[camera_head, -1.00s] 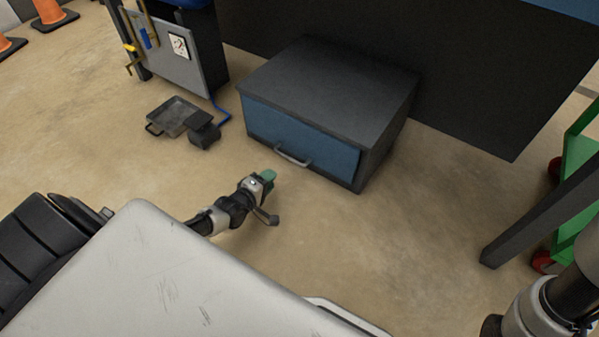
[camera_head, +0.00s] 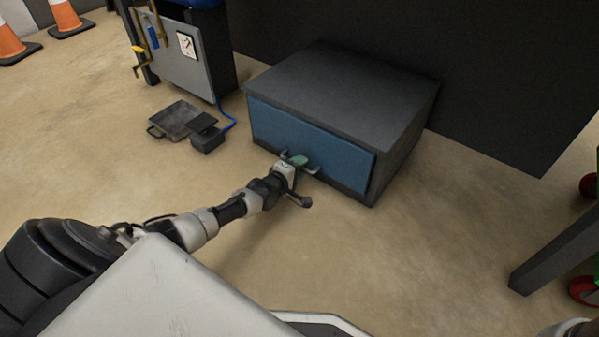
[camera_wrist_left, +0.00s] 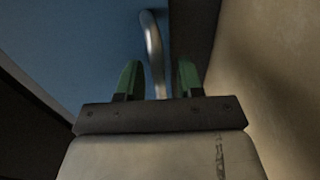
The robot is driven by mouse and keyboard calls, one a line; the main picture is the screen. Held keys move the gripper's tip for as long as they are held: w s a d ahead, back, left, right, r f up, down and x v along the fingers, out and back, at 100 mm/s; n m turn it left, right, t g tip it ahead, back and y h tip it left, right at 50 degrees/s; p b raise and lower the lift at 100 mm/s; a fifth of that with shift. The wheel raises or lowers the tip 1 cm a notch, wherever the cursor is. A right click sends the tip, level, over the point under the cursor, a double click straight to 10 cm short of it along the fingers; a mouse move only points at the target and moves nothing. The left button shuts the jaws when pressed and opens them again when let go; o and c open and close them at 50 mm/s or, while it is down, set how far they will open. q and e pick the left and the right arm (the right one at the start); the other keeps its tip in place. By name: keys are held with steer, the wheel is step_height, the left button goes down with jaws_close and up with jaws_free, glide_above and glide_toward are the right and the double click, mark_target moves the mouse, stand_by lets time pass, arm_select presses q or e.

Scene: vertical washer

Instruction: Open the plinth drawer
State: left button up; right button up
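The plinth drawer (camera_head: 335,158) is a blue front in a low dark grey plinth box (camera_head: 345,92) on the floor. It looks shut. Its bar handle (camera_head: 314,170) runs along the lower middle of the front. My left gripper (camera_head: 299,160) is at the handle and covers part of it. In the left wrist view the handle (camera_wrist_left: 152,50) reaches down between the two green fingers of the left gripper (camera_wrist_left: 158,80). The fingers are apart, with gaps visible beside the handle. The blue drawer front (camera_wrist_left: 85,45) lies beyond. My right gripper is not seen.
A shallow metal tray (camera_head: 178,120) and a small dark pedal-like box (camera_head: 206,135) lie on the floor left of the plinth. A grey cabinet (camera_head: 190,55) stands behind them. A dark post (camera_head: 555,250) and red wheel (camera_head: 584,290) are at right. Floor before the drawer is clear.

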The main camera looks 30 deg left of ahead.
arm_select(q)
steer(key=shift+w, duration=0.15)
steer(key=shift+c, duration=0.4)
jaws_close()
